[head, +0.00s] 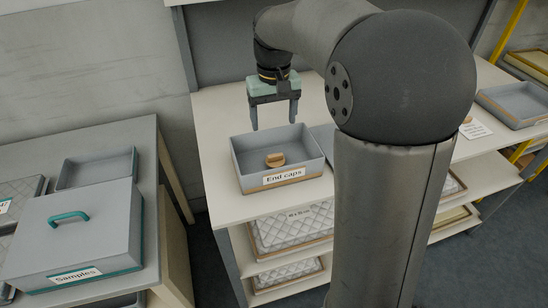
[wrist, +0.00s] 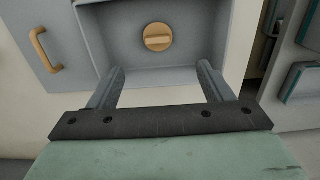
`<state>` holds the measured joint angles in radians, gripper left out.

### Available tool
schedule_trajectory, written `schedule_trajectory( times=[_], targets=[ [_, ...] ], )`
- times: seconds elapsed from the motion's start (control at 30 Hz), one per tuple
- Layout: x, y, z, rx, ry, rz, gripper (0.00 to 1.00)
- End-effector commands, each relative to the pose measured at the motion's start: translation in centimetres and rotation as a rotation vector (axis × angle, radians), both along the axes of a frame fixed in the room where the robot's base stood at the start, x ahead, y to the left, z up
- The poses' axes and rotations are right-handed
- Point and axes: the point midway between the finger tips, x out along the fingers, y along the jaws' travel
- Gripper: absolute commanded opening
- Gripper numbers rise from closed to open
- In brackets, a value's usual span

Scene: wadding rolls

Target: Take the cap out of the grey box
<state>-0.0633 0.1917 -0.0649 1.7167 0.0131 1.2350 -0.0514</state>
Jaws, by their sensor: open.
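The grey box (head: 240,163) labelled "End caps" stands open-topped on the white shelf in the head view. A round tan cap (head: 275,160) with a raised bar lies on its floor. In the wrist view the cap (wrist: 158,37) shows near the top middle, inside the grey box (wrist: 205,75). My gripper (head: 274,124) is above the rear part of the box, fingers pointing down, open and empty. In the wrist view its two fingers (wrist: 163,82) are spread apart, with the cap beyond them and not touched.
A lidded grey box (head: 105,225) labelled "Samples", with a teal handle, stands on the left table. A grey panel with a tan handle (wrist: 45,50) lies beside the end-caps box. Another grey tray (head: 515,103) is at the right. My arm hides part of the shelf.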

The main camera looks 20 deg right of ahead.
Motion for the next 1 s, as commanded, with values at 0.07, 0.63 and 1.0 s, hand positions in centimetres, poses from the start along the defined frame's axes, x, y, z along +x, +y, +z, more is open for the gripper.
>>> schedule_trajectory(
  times=[0.07,0.63,1.0],
  targets=[
    [-0.1,0.0,-1.9,0.0,0.005,0.0,0.73],
    [-0.1,-0.2,-9.3,0.0,0.003,0.0,0.73],
    [-0.1,-0.5,-13.4,0.0,0.0,0.0,0.73]
  ],
)
